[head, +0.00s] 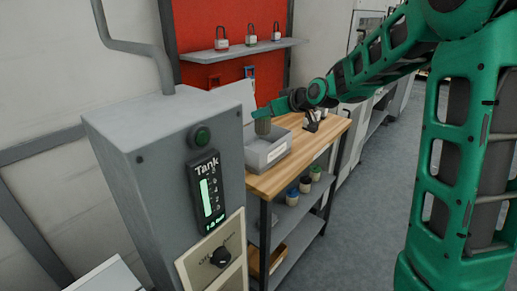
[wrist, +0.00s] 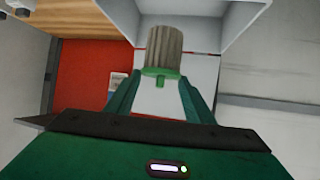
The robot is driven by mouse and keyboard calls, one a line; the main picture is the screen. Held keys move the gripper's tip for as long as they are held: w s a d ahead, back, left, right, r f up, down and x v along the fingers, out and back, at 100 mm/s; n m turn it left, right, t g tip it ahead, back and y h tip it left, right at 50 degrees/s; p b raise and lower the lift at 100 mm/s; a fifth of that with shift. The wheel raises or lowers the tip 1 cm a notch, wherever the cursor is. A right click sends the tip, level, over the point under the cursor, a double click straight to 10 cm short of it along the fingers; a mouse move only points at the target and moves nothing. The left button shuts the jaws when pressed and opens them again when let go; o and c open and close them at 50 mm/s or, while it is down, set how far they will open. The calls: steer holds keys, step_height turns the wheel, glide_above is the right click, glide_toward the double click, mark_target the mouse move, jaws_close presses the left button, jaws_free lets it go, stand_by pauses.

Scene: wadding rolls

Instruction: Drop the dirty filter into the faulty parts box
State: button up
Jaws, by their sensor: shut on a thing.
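The dirty filter (head: 263,127) is a small grey-brown cylinder held upright below my gripper (head: 264,113). In the wrist view the pleated filter (wrist: 165,45) has a green end cap between the two green fingers of my gripper (wrist: 160,88), which is shut on it. The faulty parts box (head: 262,160) is an open grey bin with a pale label on its front, standing on the wooden bench top. The filter is over the box opening in the head view. Pale grey box walls (wrist: 238,22) show behind it in the wrist view. The box floor is mostly hidden.
The wooden bench (head: 285,168) has open space right of the box, with small padlock-like items (head: 312,118) farther back. A grey tank cabinet (head: 150,155) stands close at the front left. Several jars (head: 305,183) sit on the lower shelf. Padlocks (head: 250,34) stand on a wall shelf.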

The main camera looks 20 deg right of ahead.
mark_target(269, 120)
steer(key=shift+d+f, duration=0.2)
steer(key=shift+f, duration=1.6)
steer(key=o, duration=1.2)
steer(key=shift+s, duration=0.15)
steer(key=v, duration=1)
steer(key=shift+s+r, duration=0.15)
steer(key=shift+s, duration=0.05)
steer(key=shift+d, duration=0.1)
